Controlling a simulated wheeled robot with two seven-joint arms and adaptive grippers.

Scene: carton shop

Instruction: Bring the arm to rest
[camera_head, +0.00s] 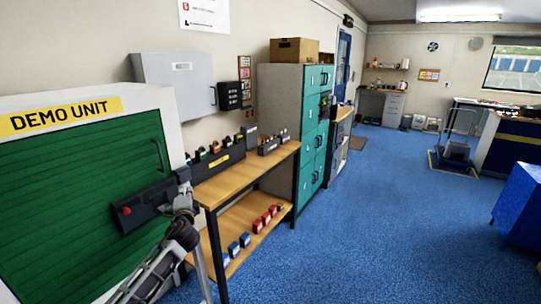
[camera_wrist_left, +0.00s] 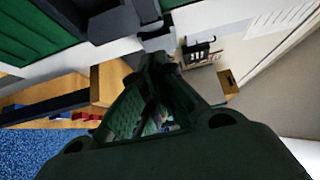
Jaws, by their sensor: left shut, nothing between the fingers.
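My left arm comes up from the bottom left in the head view, and its gripper (camera_head: 184,192) is at the right end of a dark box with a red button (camera_head: 126,211). That box is mounted across the green shutter (camera_head: 85,190) of the white-framed demo unit (camera_head: 62,123). In the left wrist view the dark green fingers (camera_wrist_left: 155,62) are together, with nothing held. Their tips point at a small grey part (camera_wrist_left: 154,32) beside the dark box (camera_wrist_left: 122,24). I cannot tell whether they touch it. My right gripper is not in view.
A wooden workbench (camera_head: 235,172) with small items on top and red and blue items on its lower shelf stands right of the unit. Teal lockers (camera_head: 311,145) stand beyond it. A blue-covered block (camera_head: 520,205) stands at the right. The blue floor (camera_head: 370,225) between is clear.

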